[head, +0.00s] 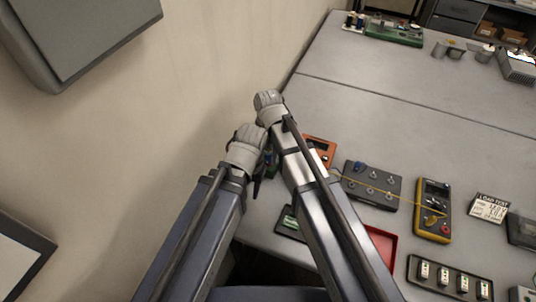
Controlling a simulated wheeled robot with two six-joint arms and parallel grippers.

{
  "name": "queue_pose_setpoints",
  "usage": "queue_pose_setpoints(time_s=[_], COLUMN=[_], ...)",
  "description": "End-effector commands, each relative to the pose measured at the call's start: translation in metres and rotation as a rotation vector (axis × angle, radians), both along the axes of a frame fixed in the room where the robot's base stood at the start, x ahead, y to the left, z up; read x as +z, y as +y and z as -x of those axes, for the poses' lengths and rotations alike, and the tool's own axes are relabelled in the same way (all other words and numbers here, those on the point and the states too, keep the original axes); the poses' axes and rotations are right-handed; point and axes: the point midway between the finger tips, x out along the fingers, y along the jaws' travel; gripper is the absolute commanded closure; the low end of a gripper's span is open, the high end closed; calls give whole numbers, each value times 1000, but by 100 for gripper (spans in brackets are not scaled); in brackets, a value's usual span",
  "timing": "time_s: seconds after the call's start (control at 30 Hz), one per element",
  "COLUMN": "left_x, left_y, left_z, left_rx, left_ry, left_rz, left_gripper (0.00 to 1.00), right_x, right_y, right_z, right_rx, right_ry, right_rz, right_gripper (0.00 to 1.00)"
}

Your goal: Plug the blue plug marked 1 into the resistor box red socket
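A dark box with several silver terminals (371,188) lies on the grey table, right of my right arm. A small blue piece (360,167) is at its back edge; I cannot read any mark on it. A thin yellow lead runs across this box. An orange-fronted box (319,148) is behind it, partly covered by my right arm. I cannot tell which box is the resistor box, and no red socket is clear. My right gripper (270,160) is by the table's left edge, mostly hidden under its wrist. My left gripper (257,186) is close beside it, also mostly hidden.
A yellow multimeter (433,208), a printed card (489,208) and a tray of white modules (449,279) are at the right. A red tray (383,244) is partly behind my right arm. A green board (395,31) is at the back. The table's middle (410,85) is clear.

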Motion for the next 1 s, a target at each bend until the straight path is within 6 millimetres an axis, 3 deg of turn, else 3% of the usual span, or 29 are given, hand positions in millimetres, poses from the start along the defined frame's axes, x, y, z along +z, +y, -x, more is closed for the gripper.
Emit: queue_pose_setpoints(time_s=[0.13,0.57,1.0], left_x=[0,8,61], left_y=[0,0,0], left_z=[0,0,0], left_rx=[0,0,1], left_ry=[0,0,0], left_rz=[0,0,0], left_gripper=[50,50,50], right_x=[0,8,61], right_y=[0,0,0], right_z=[0,0,0], right_rx=[0,0,0], right_ry=[0,0,0], right_rz=[0,0,0], right_gripper=[38,38,38])
